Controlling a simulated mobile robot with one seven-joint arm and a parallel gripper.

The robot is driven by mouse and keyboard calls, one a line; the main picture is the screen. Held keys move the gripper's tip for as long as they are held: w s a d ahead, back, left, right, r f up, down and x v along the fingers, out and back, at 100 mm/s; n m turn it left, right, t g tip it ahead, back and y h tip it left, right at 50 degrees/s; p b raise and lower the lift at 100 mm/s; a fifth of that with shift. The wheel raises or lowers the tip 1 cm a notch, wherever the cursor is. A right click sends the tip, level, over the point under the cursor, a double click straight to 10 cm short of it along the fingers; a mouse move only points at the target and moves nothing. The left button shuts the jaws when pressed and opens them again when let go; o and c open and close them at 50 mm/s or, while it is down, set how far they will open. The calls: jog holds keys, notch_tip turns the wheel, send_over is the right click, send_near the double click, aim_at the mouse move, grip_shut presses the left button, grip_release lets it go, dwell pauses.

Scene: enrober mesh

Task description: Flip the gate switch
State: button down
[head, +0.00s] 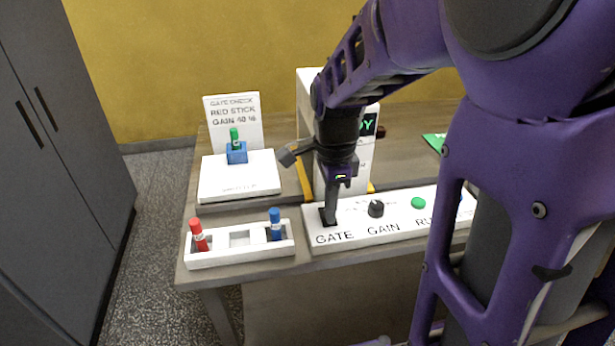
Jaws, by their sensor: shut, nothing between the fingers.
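The gate switch (327,216) is a small black part at the left end of the white control panel (352,241), above the word GATE. My gripper (331,216) is shut and empty, pointing down at the switch. Its fingertips cover most of the switch, so I cannot tell which way the switch is tilted or whether the fingers touch it.
A black GAIN knob (376,208) and a green button (418,203) sit right of the switch. A white rack (240,256) holds a red stick (199,235) and a blue stick (275,224). A green stick (235,139) stands in a blue holder (237,155). A sign (233,115) reads RED STICK, GAIN 40 %.

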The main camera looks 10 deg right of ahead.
notch_tip(320, 180, up, 7)
jog(key=p, duration=0.6)
dwell(0.4)
